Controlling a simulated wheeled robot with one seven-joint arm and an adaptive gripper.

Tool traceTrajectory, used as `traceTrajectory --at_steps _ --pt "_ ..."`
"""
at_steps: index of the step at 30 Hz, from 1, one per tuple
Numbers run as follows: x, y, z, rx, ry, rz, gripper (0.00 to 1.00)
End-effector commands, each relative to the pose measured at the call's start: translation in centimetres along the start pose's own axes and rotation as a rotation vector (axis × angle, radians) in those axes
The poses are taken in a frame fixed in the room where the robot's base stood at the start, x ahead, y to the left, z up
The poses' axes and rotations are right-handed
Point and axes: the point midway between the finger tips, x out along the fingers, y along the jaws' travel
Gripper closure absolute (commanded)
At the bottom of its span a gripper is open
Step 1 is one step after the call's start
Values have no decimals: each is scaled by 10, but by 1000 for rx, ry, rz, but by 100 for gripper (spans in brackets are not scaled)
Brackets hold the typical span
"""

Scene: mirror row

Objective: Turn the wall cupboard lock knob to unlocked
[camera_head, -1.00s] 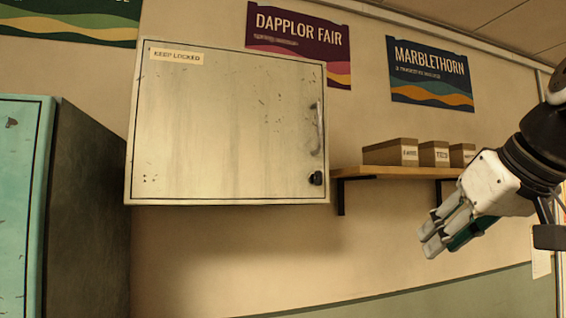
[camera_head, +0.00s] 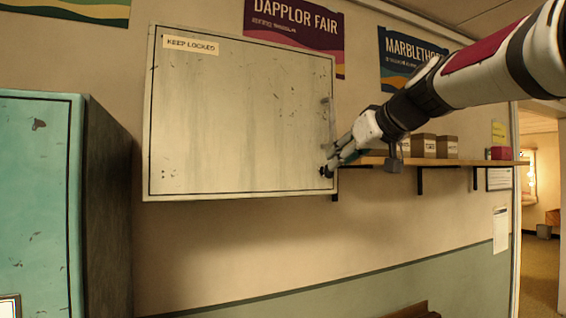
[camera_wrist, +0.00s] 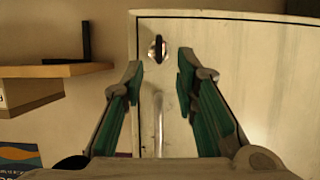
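The wall cupboard (camera_head: 235,115) is a worn, pale metal box with its door shut and a "KEEP LOCKED" label at its upper left. Its lock knob (camera_head: 325,172) is small and black, at the door's lower right corner. In the wrist view the lock knob (camera_wrist: 158,48) is a dark upright bar on a shiny round plate. My gripper (camera_head: 337,163) is at the knob in the head view. In the wrist view my gripper (camera_wrist: 160,65) is open and empty, with the knob between and just beyond its fingertips. The door handle (camera_wrist: 158,122) shows between the fingers.
A wooden shelf (camera_head: 470,161) with cardboard boxes (camera_head: 423,146) is right of the cupboard, under my arm. The shelf (camera_wrist: 55,70) also shows left in the wrist view. A teal locker (camera_head: 35,200) stands at the left. The wall below the cupboard is clear.

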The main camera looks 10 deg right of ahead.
Motion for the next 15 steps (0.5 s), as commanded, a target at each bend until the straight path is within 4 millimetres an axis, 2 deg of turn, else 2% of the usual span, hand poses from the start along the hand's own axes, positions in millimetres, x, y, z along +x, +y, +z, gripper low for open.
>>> traceTrajectory --at_steps 6,15 --pt "33 -1 0 1 -1 -2 72" --pt "47 0 0 1 1 0 72"
